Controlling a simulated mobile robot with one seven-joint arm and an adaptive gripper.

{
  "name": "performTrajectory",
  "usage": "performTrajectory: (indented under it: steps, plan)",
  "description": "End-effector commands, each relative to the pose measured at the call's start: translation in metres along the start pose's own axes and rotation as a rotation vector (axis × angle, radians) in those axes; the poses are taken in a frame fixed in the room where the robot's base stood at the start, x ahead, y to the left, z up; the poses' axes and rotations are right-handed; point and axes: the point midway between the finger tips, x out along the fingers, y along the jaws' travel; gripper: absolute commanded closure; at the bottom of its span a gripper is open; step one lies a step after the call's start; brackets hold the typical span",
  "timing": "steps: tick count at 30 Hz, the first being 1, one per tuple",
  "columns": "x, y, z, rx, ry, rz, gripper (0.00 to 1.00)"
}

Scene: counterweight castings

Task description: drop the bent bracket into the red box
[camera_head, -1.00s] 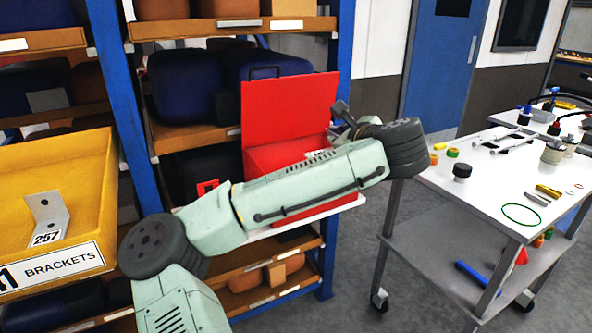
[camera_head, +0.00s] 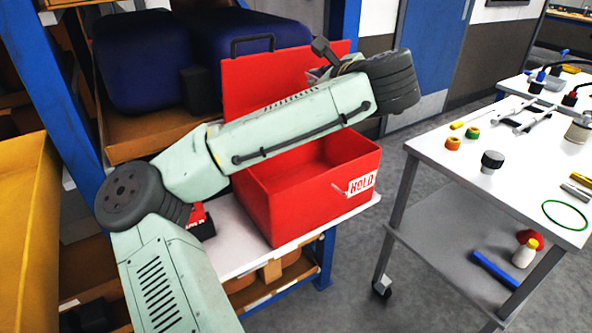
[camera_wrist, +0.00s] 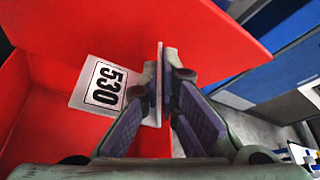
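The red box (camera_head: 318,195) stands open on a white shelf board, its lid (camera_head: 290,70) raised at the back and a HOLD label on its front. One flange is between the fingers and the labelled flange sticks out to the left. Red box surfaces (camera_wrist: 215,30) lie behind and below it. In the head view my wrist is over the back of the box, hiding most of the gripper and bracket.
A blue shelf post (camera_head: 55,95) and a yellow bin (camera_head: 30,200) are at the left. Dark blue containers (camera_head: 150,60) fill the shelf behind. A white cart (camera_head: 500,165) with small parts stands at the right, with floor between it and the shelf.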

Motion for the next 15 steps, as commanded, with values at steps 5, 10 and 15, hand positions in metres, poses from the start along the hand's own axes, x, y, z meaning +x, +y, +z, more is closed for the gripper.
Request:
performTrajectory:
  steps: [5, 10, 15]
  plan:
    - [0.002, 0.004, -0.005, 0.000, -0.002, -0.001, 1.00]
    - [0.008, 0.013, -0.018, 0.000, -0.001, 0.000, 1.00]
    - [0.015, 0.024, -0.035, 0.000, -0.001, 0.000, 1.00]
